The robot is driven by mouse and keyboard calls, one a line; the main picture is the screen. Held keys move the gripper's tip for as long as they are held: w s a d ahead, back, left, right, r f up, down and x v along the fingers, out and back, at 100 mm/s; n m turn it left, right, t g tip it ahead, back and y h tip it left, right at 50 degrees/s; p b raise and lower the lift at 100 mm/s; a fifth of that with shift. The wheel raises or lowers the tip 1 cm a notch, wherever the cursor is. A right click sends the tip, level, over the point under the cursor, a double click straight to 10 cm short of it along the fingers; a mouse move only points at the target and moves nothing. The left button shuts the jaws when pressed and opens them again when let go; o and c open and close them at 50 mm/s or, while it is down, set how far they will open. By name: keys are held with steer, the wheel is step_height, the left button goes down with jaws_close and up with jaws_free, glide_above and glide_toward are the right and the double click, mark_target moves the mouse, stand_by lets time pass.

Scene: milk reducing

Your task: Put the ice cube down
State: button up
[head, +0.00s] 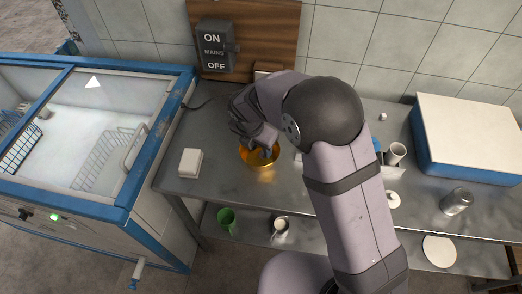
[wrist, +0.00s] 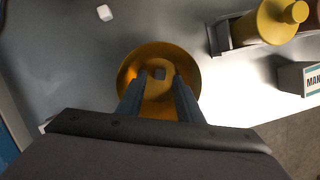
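A shiny golden bowl (head: 258,164) stands on the metal counter (head: 222,184). In the wrist view the bowl (wrist: 190,67) lies straight ahead of my gripper (wrist: 159,82). In the head view my gripper (head: 263,150) reaches down into the bowl and the cube cannot be made out. A second pale cube (wrist: 104,12) lies on the counter in the wrist view.
A white block-shaped container (head: 190,162) stands left of the bowl. A blue-sided freezer (head: 150,150) borders the counter's left end. Right of my arm are a white cup (head: 397,152), a glass jar (head: 457,201) and a blue-and-white box (head: 470,140). A green cup (head: 227,220) is on the lower shelf.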

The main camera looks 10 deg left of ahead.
steer(key=d+b+v, duration=0.1)
steer(key=b+v, duration=0.1)
steer(key=v, duration=0.7)
steer(key=shift+a+r, duration=0.25)
steer(key=shift+a, duration=0.25)
steer(key=s+d+f+m+g, duration=0.1)
steer(key=s+d+m, duration=0.4)
steer(key=d+m, duration=0.3)
steer(key=s+d+f+m+g, duration=0.1)
steer(key=s+d+f+m, duration=0.1)
steer(key=s+d+m, duration=0.4)
steer(key=s+d+f+m+g+y, duration=0.1)
steer(key=s+d+m, duration=0.4)
steer(key=d+m, duration=0.6)
steer(key=m, duration=0.6)
steer(key=shift+s+d+f+m, duration=0.25)
steer(key=shift+s+d+m, duration=0.05)
steer(key=shift+s, duration=0.1)
steer(key=shift+o, duration=0.7)
steer(key=shift+r, duration=0.1)
